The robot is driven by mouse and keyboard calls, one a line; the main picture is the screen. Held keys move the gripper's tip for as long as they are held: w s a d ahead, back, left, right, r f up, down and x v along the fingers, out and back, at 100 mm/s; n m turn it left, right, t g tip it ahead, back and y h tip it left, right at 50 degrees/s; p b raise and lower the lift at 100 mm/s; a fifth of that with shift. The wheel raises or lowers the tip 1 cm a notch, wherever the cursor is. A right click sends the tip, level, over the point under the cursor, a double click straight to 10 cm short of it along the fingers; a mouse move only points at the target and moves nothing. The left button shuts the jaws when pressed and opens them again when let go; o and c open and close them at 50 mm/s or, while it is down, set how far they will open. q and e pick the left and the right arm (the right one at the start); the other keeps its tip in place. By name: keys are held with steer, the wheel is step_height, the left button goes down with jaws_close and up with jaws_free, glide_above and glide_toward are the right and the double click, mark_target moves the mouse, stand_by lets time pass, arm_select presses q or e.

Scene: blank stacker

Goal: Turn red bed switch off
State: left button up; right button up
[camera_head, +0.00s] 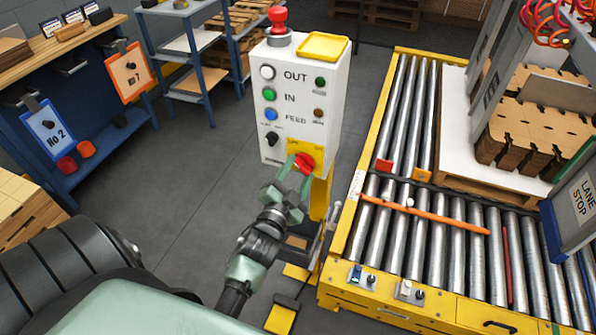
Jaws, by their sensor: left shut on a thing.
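The white control box (290,60) stands upright in the middle of the view. The red bed switch (308,161) is a red knob on a yellow plate (319,150) low on the box's front. My left gripper (300,165) reaches up from below, and its greenish fingers are shut on the red knob. The fingers partly cover the knob, so I cannot tell which way it is turned. My right gripper is not in view.
The box also carries several coloured buttons, a black selector (272,138) and a red mushroom button (278,18) on top. A yellow-framed roller conveyor (405,245) stands close on the right, with stacked cardboard blanks (535,125). A blue workbench (100,130) is at left. Grey floor lies between.

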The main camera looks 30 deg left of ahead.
arm_select(q)
steer(key=o, duration=1.4)
steer(key=shift+s, duration=0.1)
steer(key=b+v, duration=0.1)
steer(key=v, duration=0.6)
steer(key=shift+s, duration=0.35)
steer(key=shift+f, duration=0.1)
